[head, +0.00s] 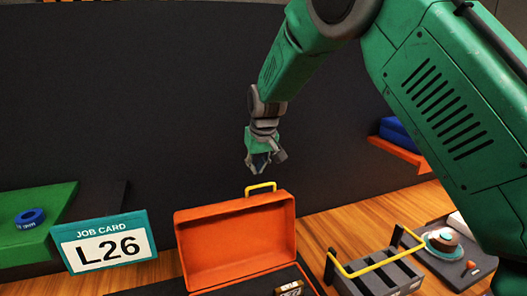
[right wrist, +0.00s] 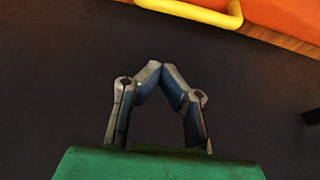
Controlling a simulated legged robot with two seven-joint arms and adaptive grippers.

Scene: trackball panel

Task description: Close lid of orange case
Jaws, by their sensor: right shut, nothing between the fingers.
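The orange case (head: 237,240) stands open on the wooden table in the head view, its lid raised at the back and its inside facing me. A yellow handle (head: 261,187) sticks up from the lid's top edge. The handle (right wrist: 195,10) and a piece of the orange lid (right wrist: 285,14) also show at the top of the right wrist view. My right gripper (head: 260,168) is shut and empty, above and apart from the handle. Its fingertips (right wrist: 161,68) meet in the right wrist view. The case's lower part is mostly cut off. My left gripper is not in view.
A grey tray with a yellow handle (head: 372,262) stands right of the case. A dark board with a trackball (head: 442,240) lies further right. A job card reading L26 (head: 104,243) and a green block with a blue ring (head: 30,218) are at left. A dark wall stands behind.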

